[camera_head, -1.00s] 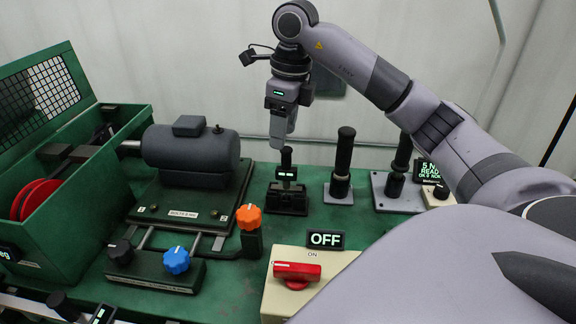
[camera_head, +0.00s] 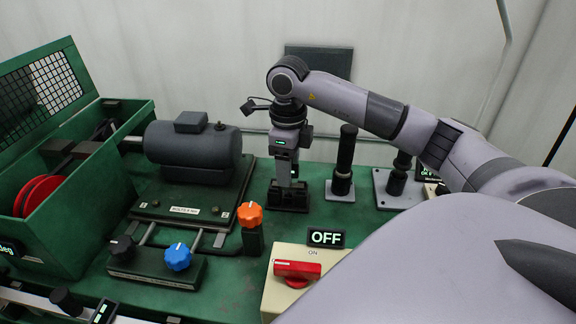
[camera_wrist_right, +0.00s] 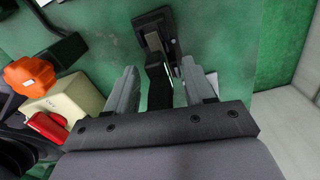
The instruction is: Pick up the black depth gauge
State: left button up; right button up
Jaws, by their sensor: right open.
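The black depth gauge (camera_head: 294,171) stands upright in a black base (camera_head: 288,196) on the green bench. In the head view my right gripper (camera_head: 289,176) is directly over it and hides most of it. In the right wrist view the gauge (camera_wrist_right: 159,85) is between the two grey fingers of my right gripper (camera_wrist_right: 160,75), with a gap visible on each side. The base (camera_wrist_right: 150,25) lies beyond the fingertips. The right gripper is open and holds nothing. My left gripper is not in view.
Black posts on plates (camera_head: 344,165) stand to the right of the gauge. A motor (camera_head: 193,148) and an orange knob (camera_head: 249,214) are to its left. A box with a red switch (camera_head: 297,270) and an OFF sign (camera_head: 326,238) is in front.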

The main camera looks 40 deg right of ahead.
grip_shut()
